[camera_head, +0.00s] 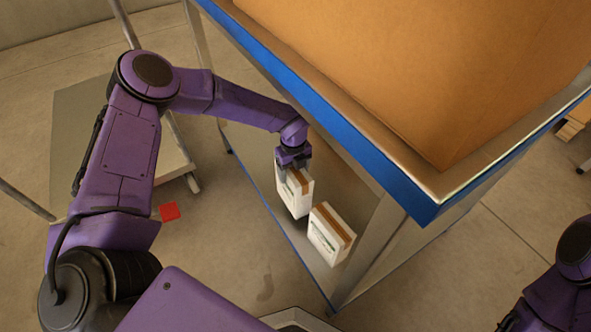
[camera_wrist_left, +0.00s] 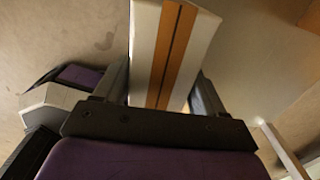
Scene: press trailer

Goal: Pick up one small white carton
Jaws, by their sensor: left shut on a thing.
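A small white carton (camera_head: 296,193) with a brown tape strip is in my left gripper (camera_head: 292,167), at the lower shelf of the blue-edged table. The left gripper is shut on this carton. In the left wrist view the carton (camera_wrist_left: 172,50) fills the space between the two fingers (camera_wrist_left: 160,98). A second white carton (camera_head: 330,235) with a brown strip stands on the lower shelf, just right of and nearer than the held one. I cannot tell whether the held carton still touches the shelf. My right arm shows at the lower right; its gripper is out of view.
The table's blue edge (camera_head: 330,115) and top overhang the shelf, with a large brown box (camera_head: 420,60) on top. A table leg (camera_head: 375,245) stands right of the cartons. A grey platform cart (camera_head: 85,140) and a red piece (camera_head: 169,212) are on the left floor.

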